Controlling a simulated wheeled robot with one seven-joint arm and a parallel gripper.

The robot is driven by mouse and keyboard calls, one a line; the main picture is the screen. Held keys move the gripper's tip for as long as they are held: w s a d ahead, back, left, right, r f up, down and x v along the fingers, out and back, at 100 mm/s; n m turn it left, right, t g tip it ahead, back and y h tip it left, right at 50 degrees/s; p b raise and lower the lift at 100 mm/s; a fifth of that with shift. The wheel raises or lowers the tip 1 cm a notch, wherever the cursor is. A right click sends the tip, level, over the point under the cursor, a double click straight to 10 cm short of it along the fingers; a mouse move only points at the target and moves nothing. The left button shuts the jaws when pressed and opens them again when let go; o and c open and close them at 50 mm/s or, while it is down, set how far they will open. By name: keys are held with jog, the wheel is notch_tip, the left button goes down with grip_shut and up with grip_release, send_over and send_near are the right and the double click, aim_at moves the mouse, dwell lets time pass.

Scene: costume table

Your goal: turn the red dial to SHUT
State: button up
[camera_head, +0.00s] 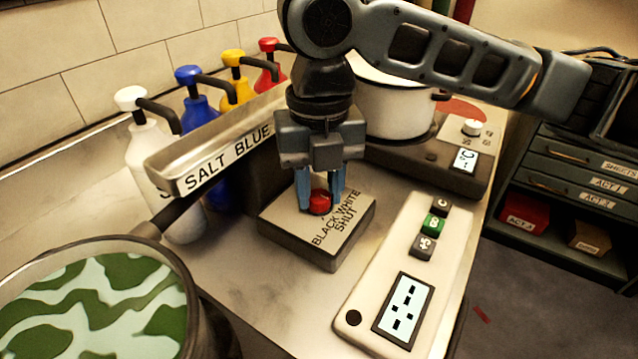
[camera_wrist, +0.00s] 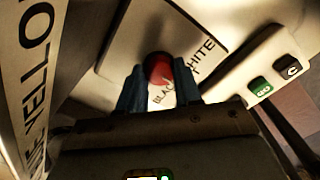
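The red dial (camera_head: 320,202) is a small round knob on top of a pale square box (camera_head: 343,254) with dark sides. The black words BLACK, WHITE and SHUT are printed on the box, on the side toward the right front. My gripper (camera_head: 321,192) points down over the box with one blue finger on each side of the dial, seemingly closed against it. In the wrist view the dial (camera_wrist: 158,70) shows between the fingertips, with the words BLACK and WHITE beside it. The fingers hide part of the dial, and I cannot tell which word it points to.
A labelled metal trough (camera_head: 220,160) and several coloured pump bottles stand behind to the left. A pot of green-patterned liquid (camera_head: 90,300) is front left. A white button panel (camera_head: 360,290) lies right. A white pot (camera_head: 398,108) stands behind my gripper.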

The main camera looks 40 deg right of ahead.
aim_at(319, 195)
jog(key=o, duration=0.4)
jog(key=shift+r, duration=0.1)
notch_tip(319, 195, up, 8)
jog(key=shift+f, duration=0.2)
jog(key=shift+p, duration=0.3)
